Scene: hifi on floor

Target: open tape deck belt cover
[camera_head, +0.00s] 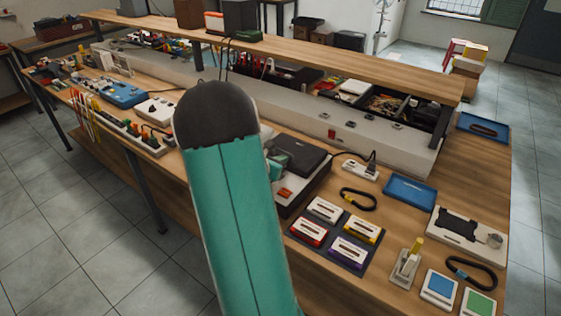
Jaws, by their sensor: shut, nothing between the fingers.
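The tape deck (318,180) appears to be the dark, low box near the middle of the workbench, with a light front strip and a small red part (285,193). A flat dark panel (304,154) lies on its top; I cannot tell whether this is the belt cover, or whether it is open. My teal arm with a black rounded joint stands in front and hides the deck's left side. A small teal part (276,166) shows beside the arm, at the deck's left edge. My gripper's fingers are not visible; the arm hides that area.
Several cassettes (325,210) lie on a dark mat right of the deck. Black belts (358,199), a blue tray (410,190), a power strip (354,170) and a white device (466,235) are farther right. A raised shelf (300,52) runs along the back. Tools crowd the left.

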